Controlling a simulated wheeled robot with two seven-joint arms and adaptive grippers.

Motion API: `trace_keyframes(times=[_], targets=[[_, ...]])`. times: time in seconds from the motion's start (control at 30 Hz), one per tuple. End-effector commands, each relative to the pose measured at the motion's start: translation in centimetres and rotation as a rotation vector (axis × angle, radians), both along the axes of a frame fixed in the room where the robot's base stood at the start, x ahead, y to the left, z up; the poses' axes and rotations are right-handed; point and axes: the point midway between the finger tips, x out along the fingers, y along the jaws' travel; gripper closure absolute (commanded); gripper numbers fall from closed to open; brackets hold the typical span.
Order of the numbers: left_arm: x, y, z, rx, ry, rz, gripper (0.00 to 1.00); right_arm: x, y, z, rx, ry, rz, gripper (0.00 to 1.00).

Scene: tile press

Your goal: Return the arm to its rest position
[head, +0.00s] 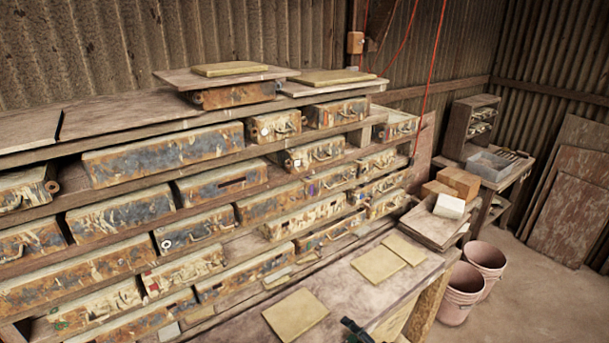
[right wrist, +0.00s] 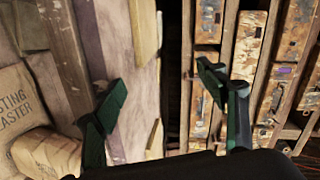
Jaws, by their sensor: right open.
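My right gripper (head: 355,331) shows only as a dark green fingertip part at the bottom edge of the head view, by the front of the wooden bench (head: 345,295). In the right wrist view both green fingers of this gripper (right wrist: 166,92) are spread wide apart. Nothing is held between them. Behind the gap are the bench edge, pale tiles and a dark gap beside the shelf. A flat tan tile (head: 296,314) lies on the bench near the gripper in the head view. I cannot tell whether the fingers touch anything. My left gripper is in neither view.
A wooden rack (head: 150,190) of worn metal moulds stands behind the bench. Two more tan tiles (head: 379,265) (head: 404,249) lie farther along the bench. Pink buckets (head: 460,295) stand on the floor at right. A printed plaster bag (right wrist: 22,105) shows in the right wrist view.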

Motion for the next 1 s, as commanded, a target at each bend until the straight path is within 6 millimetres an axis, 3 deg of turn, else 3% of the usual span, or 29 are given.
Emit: trace_keyframes(times=[0.27, 0.37, 0.5, 0.7, 1.0], targets=[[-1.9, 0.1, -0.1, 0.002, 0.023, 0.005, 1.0, -7.6, -2.0, -6.0, -0.359, 0.028, 0.067, 0.34], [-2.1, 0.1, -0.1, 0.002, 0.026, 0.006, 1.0, -12.0, -4.1, -8.7, -0.548, 0.064, 0.103, 0.34], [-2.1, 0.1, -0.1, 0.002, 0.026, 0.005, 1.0, -19.7, -8.9, -11.9, -0.845, 0.156, 0.172, 0.34], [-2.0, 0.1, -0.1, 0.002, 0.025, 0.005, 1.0, -27.4, -14.0, -13.4, -1.09, 0.286, 0.251, 0.34], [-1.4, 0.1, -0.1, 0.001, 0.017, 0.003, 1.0, -35.1, -18.6, -13.3, -1.266, 0.437, 0.327, 0.34]])
